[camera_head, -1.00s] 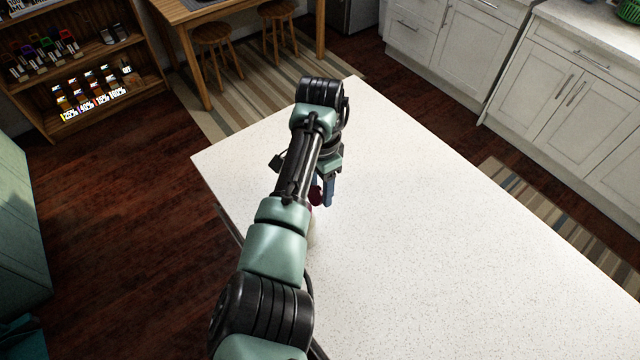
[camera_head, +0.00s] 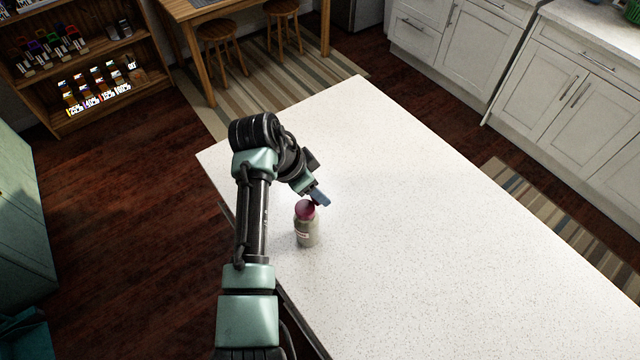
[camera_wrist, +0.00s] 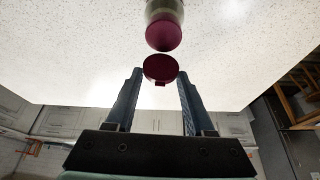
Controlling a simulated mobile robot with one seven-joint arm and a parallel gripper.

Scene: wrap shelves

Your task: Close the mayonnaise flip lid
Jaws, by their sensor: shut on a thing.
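The mayonnaise bottle (camera_head: 307,233) stands upright on the white table, pale with a magenta cap (camera_head: 304,210). The wrist view shows the magenta cap top (camera_wrist: 163,33) and the round flip lid (camera_wrist: 160,68), which stands open, apart from the cap in this view. My gripper (camera_head: 320,198) is at the bottle's top, tilted, with its blue fingers at the cap's upper right. In the wrist view my gripper (camera_wrist: 160,76) has one finger on each side of the flip lid and is shut on it. The hinge is not clear.
The white speckled table (camera_head: 430,230) is otherwise clear, with wide free room right of the bottle. The bottle stands near the table's left edge. A wooden shelf (camera_head: 150,85), stools (camera_head: 222,50) and white cabinets (camera_head: 540,85) are beyond the table.

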